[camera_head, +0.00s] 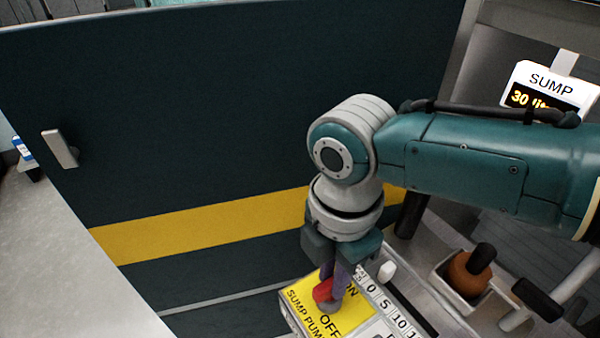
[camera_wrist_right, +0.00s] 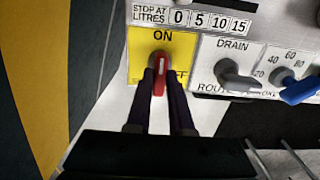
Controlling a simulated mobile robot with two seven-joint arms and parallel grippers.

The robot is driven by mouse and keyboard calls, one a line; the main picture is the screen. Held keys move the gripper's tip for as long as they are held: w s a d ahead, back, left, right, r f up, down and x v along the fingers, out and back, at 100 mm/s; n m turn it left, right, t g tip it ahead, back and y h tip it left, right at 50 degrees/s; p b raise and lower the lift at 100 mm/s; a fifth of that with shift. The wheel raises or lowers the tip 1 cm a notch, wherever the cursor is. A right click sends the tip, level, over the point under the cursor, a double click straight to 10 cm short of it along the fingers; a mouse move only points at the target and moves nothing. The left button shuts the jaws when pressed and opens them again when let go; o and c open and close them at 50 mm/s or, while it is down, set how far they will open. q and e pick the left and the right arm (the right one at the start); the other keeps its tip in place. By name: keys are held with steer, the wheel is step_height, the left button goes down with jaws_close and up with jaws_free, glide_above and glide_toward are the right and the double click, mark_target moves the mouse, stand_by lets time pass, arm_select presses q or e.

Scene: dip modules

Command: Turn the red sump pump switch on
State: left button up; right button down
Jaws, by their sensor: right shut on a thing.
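The red sump pump switch (camera_head: 323,291) is on a yellow plate (camera_head: 300,302) marked ON and OFF, low in the head view. OFF is partly covered by a finger. My right gripper (camera_head: 334,298) reaches down from above and is shut on the red handle, one finger on each side (camera_wrist_right: 161,84). My left gripper is not in view.
A row of litre marks (camera_wrist_right: 210,20) runs beside the plate. A grey drain knob (camera_wrist_right: 238,80) and a blue lever (camera_wrist_right: 300,90) sit to the right. A sump display (camera_head: 548,88) reads 30. A dark panel (camera_head: 200,110) stands behind.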

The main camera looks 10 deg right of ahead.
steer(key=c, duration=0.8)
jaws_free()
step_height(320, 180, up, 10)
steer(key=p, duration=0.3)
steer(key=shift+p, duration=0.4)
